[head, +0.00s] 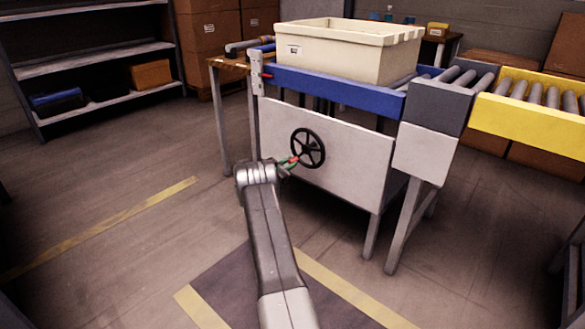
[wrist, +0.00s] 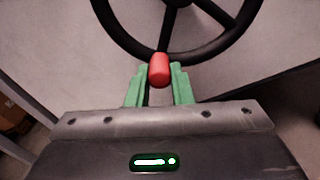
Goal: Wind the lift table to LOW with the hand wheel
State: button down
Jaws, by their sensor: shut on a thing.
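The black hand wheel (head: 308,148) is mounted on the pale front panel (head: 350,160) of the lift table. Its rim and spokes show large in the wrist view (wrist: 205,50). A red handle knob (wrist: 159,69) sits at the lower rim of the wheel. My gripper (wrist: 159,85) has its green fingers on either side of the red knob and is shut on it. In the head view my gripper (head: 290,162) is at the lower left of the wheel. The lift table's blue top frame (head: 335,88) has a small red mark (head: 266,75) near a plate at its left end.
A cream crate (head: 350,60) stands on the lift table. A yellow roller conveyor (head: 530,120) lies to the right, beyond a grey block (head: 437,105). Metal shelves (head: 90,65) stand at the left. The floor at the left is open, with a yellow line (head: 110,225).

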jog(key=shift+w+a+r+m, duration=0.3)
jog(key=shift+a+r+m, duration=0.2)
jog(key=shift+m, duration=0.5)
jog(key=shift+r, duration=0.1)
jog(key=c, duration=1.3)
grip_release()
jog(key=p+v, duration=0.4)
jog(key=v, duration=0.9)
jog(key=shift+s+a, duration=0.3)
